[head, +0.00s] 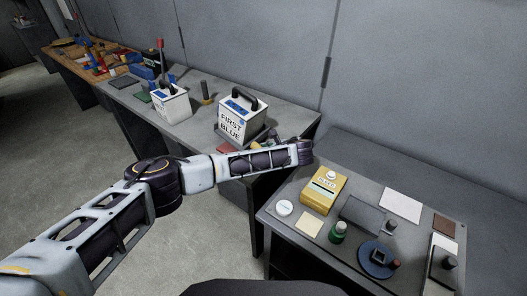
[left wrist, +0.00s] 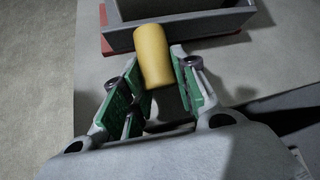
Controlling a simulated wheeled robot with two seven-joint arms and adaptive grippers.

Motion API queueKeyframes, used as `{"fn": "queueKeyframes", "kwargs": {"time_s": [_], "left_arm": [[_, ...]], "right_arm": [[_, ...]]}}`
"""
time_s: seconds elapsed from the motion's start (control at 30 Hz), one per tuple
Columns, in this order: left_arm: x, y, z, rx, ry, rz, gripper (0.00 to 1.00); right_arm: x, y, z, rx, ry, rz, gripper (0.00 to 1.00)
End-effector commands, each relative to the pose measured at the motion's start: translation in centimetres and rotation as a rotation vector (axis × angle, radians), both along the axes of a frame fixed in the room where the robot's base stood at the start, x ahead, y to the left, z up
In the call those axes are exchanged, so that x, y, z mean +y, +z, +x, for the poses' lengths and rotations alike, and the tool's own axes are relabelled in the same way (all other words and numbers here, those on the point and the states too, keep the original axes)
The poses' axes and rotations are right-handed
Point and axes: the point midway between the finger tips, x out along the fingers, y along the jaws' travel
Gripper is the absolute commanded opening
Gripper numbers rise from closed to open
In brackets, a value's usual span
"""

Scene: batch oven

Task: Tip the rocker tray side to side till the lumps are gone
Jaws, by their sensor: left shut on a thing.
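In the left wrist view a grey open tray (left wrist: 215,28) with raised walls stands at the top, on or over a red base (left wrist: 107,35). A yellow cylindrical handle (left wrist: 154,45) sticks out from its near side. My left gripper (left wrist: 158,72) has its green-padded fingers shut around this handle. Only part of the tray's inside shows, and I cannot see any lumps. In the head view my forearm reaches the near edge of the middle bench and hides most of the tray and the gripper. My right gripper is in neither view.
A white box marked FIRST BLUE (head: 231,126) and another white box (head: 172,106) stand on the middle bench. The right table holds a yellow container (head: 322,192), a green bottle (head: 337,234) and a blue disc (head: 376,261). A grey wall runs behind.

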Motion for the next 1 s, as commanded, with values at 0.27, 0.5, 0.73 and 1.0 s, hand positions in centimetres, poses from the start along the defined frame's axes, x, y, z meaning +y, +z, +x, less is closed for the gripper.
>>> {"fn": "queueKeyframes", "kwargs": {"time_s": [0.27,0.5,0.73,1.0], "left_arm": [[0.03,-0.29,-0.05,-0.005,0.001,0.008,0.0],[0.02,-0.29,-0.07,-0.003,0.002,0.007,0.33],[0.02,-0.24,-0.03,-0.005,0.001,0.008,0.51],[-0.04,-0.16,-0.06,-0.005,0.0,0.008,0.51]], "right_arm": [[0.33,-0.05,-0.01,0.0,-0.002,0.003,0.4],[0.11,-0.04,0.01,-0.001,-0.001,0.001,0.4],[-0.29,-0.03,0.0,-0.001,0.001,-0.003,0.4],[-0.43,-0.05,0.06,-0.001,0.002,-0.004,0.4]]}}
